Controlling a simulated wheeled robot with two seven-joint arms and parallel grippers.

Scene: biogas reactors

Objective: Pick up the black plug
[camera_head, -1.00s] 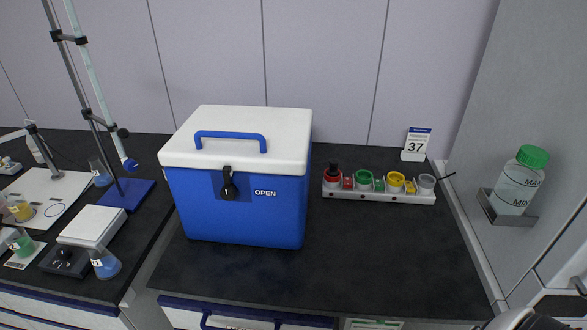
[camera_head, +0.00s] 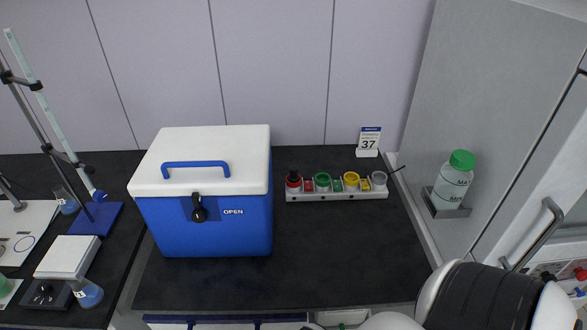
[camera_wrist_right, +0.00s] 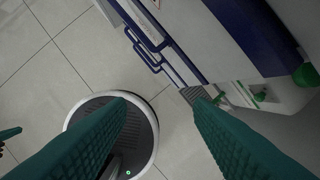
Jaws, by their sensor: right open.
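The black plug (camera_head: 293,175) stands upright in the red-ringed seat at the left end of a white rack (camera_head: 335,196) on the dark bench, in the head view. My right gripper (camera_wrist_right: 160,115) shows in the right wrist view as two teal ridged fingers, wide apart with nothing between them. It is over the floor and my round base, below and away from the bench top. In the head view only my right arm shows, at the bottom right. A small teal piece at the left edge of the wrist view may be my left gripper, but its state is unclear.
A blue cooler (camera_head: 205,228) with a white lid stands left of the rack. A calendar (camera_head: 369,141) stands behind the rack's right end. A green-capped bottle (camera_head: 453,180) sits on a wall holder at right. Bench in front of the rack is clear.

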